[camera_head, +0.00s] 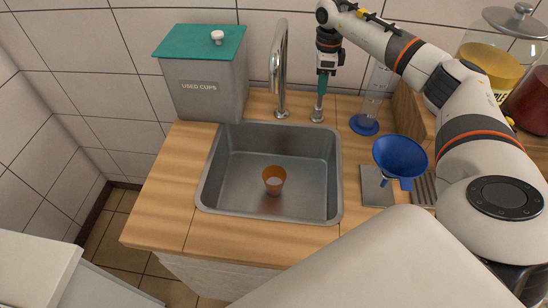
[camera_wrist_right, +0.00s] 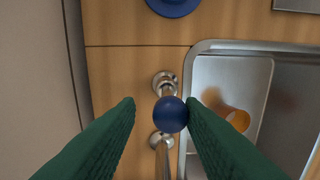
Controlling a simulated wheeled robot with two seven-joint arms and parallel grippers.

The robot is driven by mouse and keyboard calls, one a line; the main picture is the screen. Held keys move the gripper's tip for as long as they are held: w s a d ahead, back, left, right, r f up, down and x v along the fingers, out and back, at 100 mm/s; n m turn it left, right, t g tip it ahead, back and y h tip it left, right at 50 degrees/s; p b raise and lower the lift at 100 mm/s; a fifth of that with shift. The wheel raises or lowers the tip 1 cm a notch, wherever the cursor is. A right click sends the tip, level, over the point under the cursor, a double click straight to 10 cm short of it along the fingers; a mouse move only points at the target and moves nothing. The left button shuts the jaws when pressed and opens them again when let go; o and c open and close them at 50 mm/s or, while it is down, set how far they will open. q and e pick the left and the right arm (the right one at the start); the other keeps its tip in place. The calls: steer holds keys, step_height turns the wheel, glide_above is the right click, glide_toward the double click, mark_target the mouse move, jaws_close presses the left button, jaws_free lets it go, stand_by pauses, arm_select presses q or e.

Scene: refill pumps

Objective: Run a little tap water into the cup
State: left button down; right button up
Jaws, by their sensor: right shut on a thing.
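A small orange cup (camera_head: 273,186) stands upright in the steel sink (camera_head: 230,190); the wrist view also shows it (camera_wrist_right: 238,120). Its contents are hard to make out. The curved metal tap (camera_head: 281,60) rises behind the sink, its spout towards the basin. I see no water stream. A separate lever on a round base (camera_head: 317,116) stands right of the tap; its blue knob shows in the wrist view (camera_wrist_right: 170,114). My right gripper (camera_head: 322,88) is shut on this knob, its green fingers on either side. My left gripper is not in view.
A grey used-cups bin (camera_head: 207,92) with a teal lid stands left of the tap. Glass jars (camera_head: 490,65) stand at the far right.

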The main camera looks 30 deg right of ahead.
steer(key=shift+w+d+r, duration=0.2)
steer(key=shift+d, duration=0.15)
steer(key=shift+s+a, duration=0.35)
steer(key=shift+s, duration=0.05)
jaws_close()
steer(key=shift+s+a+f, duration=0.1)
steer(key=shift+f, duration=0.25)
steer(key=shift+f, duration=0.2)
steer(key=shift+s+a+f+p, duration=0.1)
steer(key=shift+s+a+p, duration=0.1)
steer(key=shift+p, duration=0.15)
steer(key=shift+f, duration=0.2)
steer(key=shift+s+a, duration=0.15)
steer(key=shift+s+a+f, duration=0.15)
steer(key=shift+s+a, duration=0.25)
